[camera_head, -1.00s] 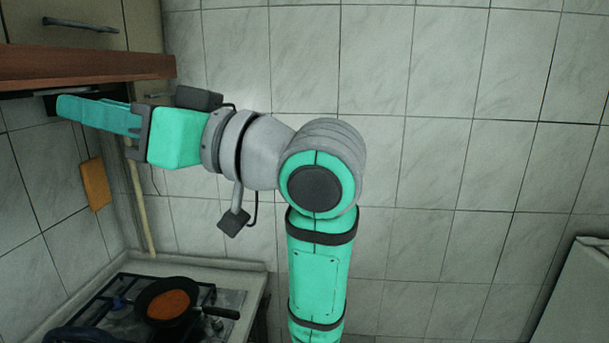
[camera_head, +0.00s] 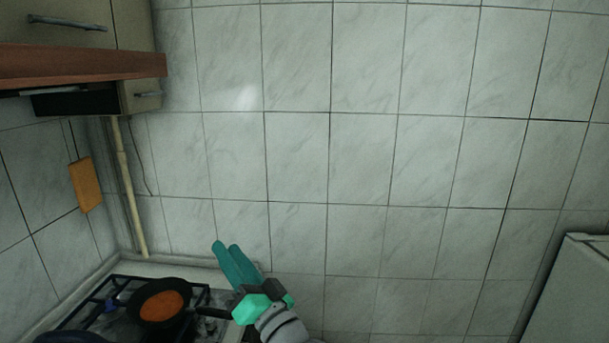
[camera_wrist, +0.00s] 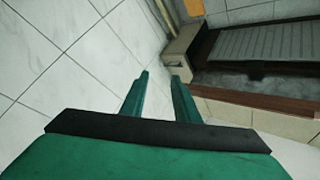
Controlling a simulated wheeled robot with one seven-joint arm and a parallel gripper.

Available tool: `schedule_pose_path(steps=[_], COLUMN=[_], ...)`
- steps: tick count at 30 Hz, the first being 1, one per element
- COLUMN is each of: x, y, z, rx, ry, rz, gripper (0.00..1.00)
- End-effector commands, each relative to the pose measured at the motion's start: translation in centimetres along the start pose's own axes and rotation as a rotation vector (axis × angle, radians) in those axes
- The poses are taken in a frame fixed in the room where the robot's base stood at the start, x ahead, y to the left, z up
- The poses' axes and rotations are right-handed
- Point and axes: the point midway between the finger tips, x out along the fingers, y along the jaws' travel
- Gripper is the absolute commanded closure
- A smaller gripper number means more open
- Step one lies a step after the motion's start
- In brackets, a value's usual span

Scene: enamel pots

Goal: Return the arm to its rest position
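My gripper (camera_head: 226,246) is low in the head view, its two teal fingers pointing up and slightly left. It is in front of the tiled wall, just right of the stove in the picture. In the wrist view, the fingers (camera_wrist: 160,76) stand apart with nothing between them, so the gripper is open and empty. Only the gripper and a short piece of my wrist show at the bottom of the head view; the rest of my arm is out of frame.
A dark pan (camera_head: 180,317) with orange contents sits on the stove (camera_head: 222,296) at lower left. Cabinets (camera_head: 60,25) with a red-brown ledge (camera_head: 80,64) hang at upper left. An orange board (camera_head: 86,185) is on the left wall. A pale appliance (camera_head: 572,300) stands at right.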

Motion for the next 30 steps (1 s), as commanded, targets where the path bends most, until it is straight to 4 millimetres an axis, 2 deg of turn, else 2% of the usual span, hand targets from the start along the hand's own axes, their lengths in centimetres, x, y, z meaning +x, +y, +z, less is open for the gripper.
schedule_pose_path(steps=[1, 6, 11, 15, 22, 30], x=[-1.1, -4.5, -8.3, -12.2, -18.9, -27.1], y=[1.6, 5.8, 9.2, 11.6, 14.2, 15.0], z=[1.4, 5.0, 8.4, 11.1, 15.4, 19.9], rx=[0.007, 0.002, -0.015, -0.042, -0.102, -0.195], ry=[0.009, 0.042, 0.066, 0.081, 0.087, 0.065], rz=[0.037, 0.145, 0.247, 0.338, 0.478, 0.621], gripper=[0.72, 0.72, 0.72, 0.72, 0.72, 0.72])
